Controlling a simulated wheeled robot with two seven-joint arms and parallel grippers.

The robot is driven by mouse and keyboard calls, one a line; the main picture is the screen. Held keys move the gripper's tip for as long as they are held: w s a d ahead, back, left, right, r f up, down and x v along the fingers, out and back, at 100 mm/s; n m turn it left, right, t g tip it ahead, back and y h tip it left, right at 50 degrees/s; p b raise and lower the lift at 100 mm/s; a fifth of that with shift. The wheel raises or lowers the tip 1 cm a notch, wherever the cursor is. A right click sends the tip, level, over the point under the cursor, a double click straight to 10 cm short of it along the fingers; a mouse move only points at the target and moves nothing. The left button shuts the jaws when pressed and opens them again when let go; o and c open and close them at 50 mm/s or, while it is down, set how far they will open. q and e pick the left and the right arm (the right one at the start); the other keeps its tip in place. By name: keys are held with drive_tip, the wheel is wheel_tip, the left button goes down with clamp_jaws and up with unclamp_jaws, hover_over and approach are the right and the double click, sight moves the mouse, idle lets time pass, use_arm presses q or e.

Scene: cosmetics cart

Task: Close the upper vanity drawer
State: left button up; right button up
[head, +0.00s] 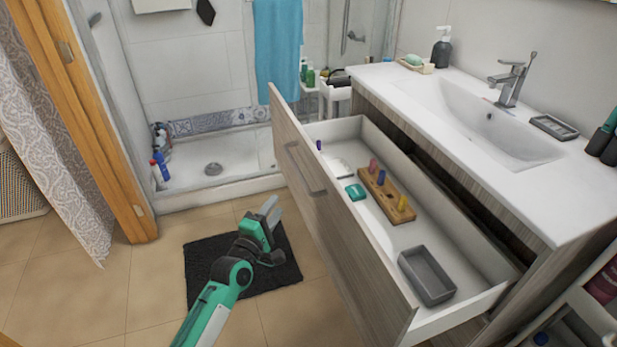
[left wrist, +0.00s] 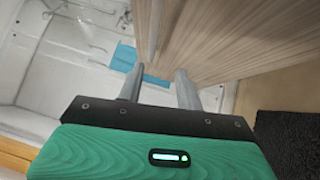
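The upper vanity drawer (head: 335,220) is pulled far out of the white-topped vanity, with its wood-grain front facing left. Its bar handle (head: 306,169) is on the outer face. Inside lie a wooden block with coloured pegs (head: 386,196), a grey tray (head: 427,275), and a small teal item (head: 356,192). My left gripper (head: 270,208) is left of the drawer front, apart from it in the head view. In the left wrist view its two fingers (left wrist: 158,88) are spread with nothing between them, and the wood front (left wrist: 225,40) is close ahead. My right gripper is not in view.
The vanity top (head: 570,190) has a sink, a tap and a soap dispenser (head: 441,48). A dark mat (head: 205,262) lies on the floor under my left arm. A shower tray (head: 215,165) is behind. An open shelf (head: 590,300) stands at the lower right.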

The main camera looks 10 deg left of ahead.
sight(298, 168)
use_arm(q)
drive_tip(key=x, duration=0.4)
drive_tip(key=r+x, duration=0.1)
drive_tip(key=x, duration=0.8)
drive_tip(key=shift+w+d+r, duration=0.2)
drive_tip(key=shift+w+r, duration=0.05)
drive_tip(key=shift+w, duration=0.2)
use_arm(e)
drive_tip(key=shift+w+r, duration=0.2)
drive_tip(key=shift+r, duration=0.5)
use_arm(q)
clamp_jaws()
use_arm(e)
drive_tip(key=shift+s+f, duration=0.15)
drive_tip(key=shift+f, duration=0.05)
